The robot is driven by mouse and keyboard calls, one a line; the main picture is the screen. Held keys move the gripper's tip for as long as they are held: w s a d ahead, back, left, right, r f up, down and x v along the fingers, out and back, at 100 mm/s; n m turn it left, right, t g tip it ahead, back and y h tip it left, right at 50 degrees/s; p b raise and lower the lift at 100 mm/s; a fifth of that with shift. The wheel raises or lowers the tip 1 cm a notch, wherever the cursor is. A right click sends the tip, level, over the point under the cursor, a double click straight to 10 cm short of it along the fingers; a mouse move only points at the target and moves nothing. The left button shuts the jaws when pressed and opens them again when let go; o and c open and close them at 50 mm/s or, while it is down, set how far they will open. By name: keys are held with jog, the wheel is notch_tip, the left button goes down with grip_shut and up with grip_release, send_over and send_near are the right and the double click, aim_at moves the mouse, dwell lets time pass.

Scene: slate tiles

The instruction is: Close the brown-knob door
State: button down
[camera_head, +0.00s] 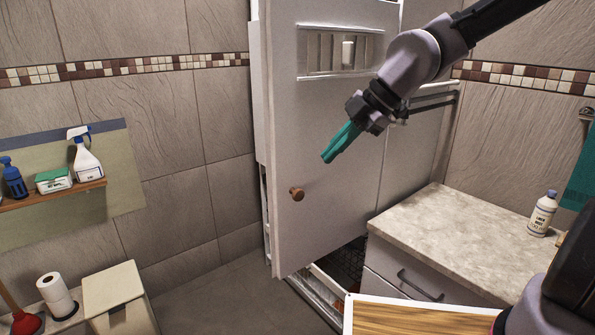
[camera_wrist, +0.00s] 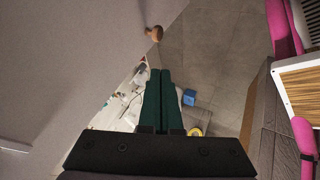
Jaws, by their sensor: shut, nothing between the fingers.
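The door (camera_head: 330,130) is a tall pale grey panel with a vent grille near its top. It stands ajar, with a gap showing dark space and a wire basket behind its lower edge. Its round brown knob (camera_head: 296,194) is near the left edge. My gripper (camera_head: 328,157) has teal fingers, shut and empty, in front of the door, above and right of the knob and apart from it. In the wrist view the closed fingers (camera_wrist: 166,72) point toward the floor, with the knob (camera_wrist: 154,33) just beyond their tips and the door (camera_wrist: 80,70) on the left.
A counter (camera_head: 450,235) with drawers and a white bottle (camera_head: 542,213) stands right of the door. A wooden-topped surface (camera_head: 410,317) is at the front. A shelf (camera_head: 60,193) with cleaning bottles hangs left. Floor (camera_head: 215,295) left of the door is clear.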

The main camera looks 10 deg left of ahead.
aim_at(285, 183)
jog(key=a+f, duration=0.2)
jog(key=w+a+f, duration=0.1)
jog(key=a+f, duration=0.1)
jog(key=a, duration=0.1)
jog(key=w+a+f, duration=0.1)
jog(key=a+f, duration=0.1)
jog(key=shift+w+a+f, duration=0.15)
jog(key=shift+f, duration=0.2)
jog(key=shift+w+a, duration=0.3)
jog(key=shift+w, duration=0.1)
jog(key=shift+a, duration=0.15)
